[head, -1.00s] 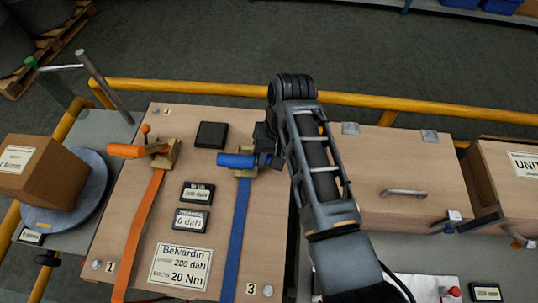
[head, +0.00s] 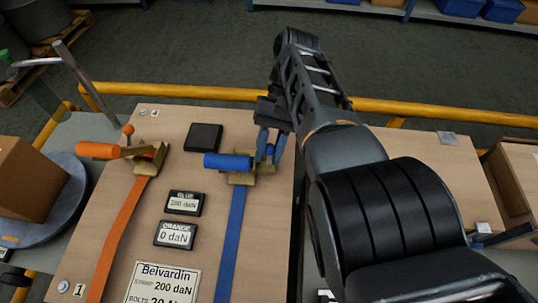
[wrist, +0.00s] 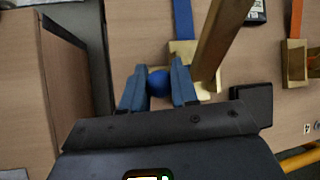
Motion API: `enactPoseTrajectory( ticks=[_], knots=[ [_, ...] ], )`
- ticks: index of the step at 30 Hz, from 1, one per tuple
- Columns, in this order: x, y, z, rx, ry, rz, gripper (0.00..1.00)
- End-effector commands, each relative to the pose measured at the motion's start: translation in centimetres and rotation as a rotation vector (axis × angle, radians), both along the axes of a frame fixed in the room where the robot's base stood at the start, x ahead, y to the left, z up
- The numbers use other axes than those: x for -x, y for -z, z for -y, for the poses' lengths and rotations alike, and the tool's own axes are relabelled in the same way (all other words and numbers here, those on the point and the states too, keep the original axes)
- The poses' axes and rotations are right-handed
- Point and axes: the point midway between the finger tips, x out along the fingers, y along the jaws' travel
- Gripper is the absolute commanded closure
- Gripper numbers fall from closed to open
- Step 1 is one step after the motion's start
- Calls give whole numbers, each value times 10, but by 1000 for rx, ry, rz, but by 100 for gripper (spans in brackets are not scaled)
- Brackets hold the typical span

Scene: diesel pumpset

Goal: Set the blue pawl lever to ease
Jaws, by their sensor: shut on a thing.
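The blue ratchet (head: 239,180) sits on the wooden board, with a blue strap (head: 231,240) running toward me and a blue grip (head: 228,162) pointing left. My gripper (head: 268,146) is at the ratchet's right side, fingers pointing down. In the wrist view, the blue ball knob (wrist: 158,83) of the pawl lever is between the fingertips of my gripper (wrist: 157,85), which are shut on it. The lever's stem is hidden, and I cannot read its setting. The blue readout (head: 184,203) shows 200 daN.
The orange ratchet (head: 150,157) stands to the left, with its own ball-topped lever. A black block (head: 204,137) lies between the two ratchets. The orange readout (head: 176,233) shows 0 daN. A yellow rail (head: 400,107) runs behind the board. A wooden box (wrist: 45,90) stands close beside my gripper.

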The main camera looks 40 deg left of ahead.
Motion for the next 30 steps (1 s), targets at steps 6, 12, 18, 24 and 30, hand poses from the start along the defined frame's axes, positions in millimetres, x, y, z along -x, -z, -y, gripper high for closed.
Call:
enactPoseTrajectory(
  ticks=[6, 12, 18, 24, 30],
  knots=[
    [-2, 1, -1, 10, 1, -19, 100],
    [-2, 0, -1, 11, 1, -23, 100],
    [-2, 0, -1, 11, 1, -22, 100],
    [-2, 0, -1, 12, 1, -21, 62],
    [-2, 0, -1, 13, 1, -22, 62]
  ],
)
